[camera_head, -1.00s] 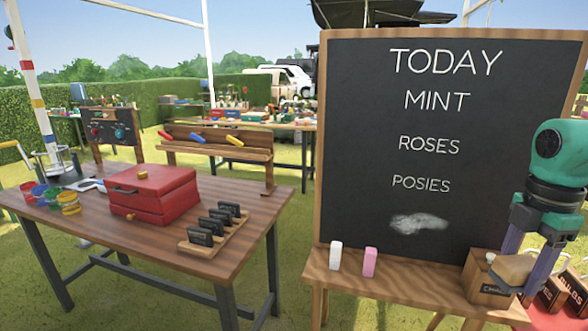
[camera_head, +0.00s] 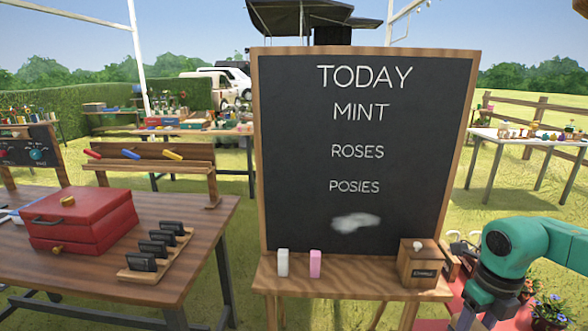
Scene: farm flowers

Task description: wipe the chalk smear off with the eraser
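The chalk smear (camera_head: 355,222) is a pale cloudy patch low on the blackboard (camera_head: 425,150), under the word POSIES. The eraser does not show in the current view. My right gripper (camera_head: 492,318) is at the bottom right, in front of and to the right of the board. It points down, and its fingertips are cut off by the lower frame edge, so I cannot see whether it holds anything. My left gripper is not in view.
The board's wooden ledge (camera_head: 350,284) bears a white chalk block (camera_head: 283,262), a pink one (camera_head: 315,264) and a wooden box (camera_head: 418,268). A table (camera_head: 205,225) at left carries a red case (camera_head: 82,222) and a rack of black cards (camera_head: 155,250). Flowers (camera_head: 553,308) stand at lower right.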

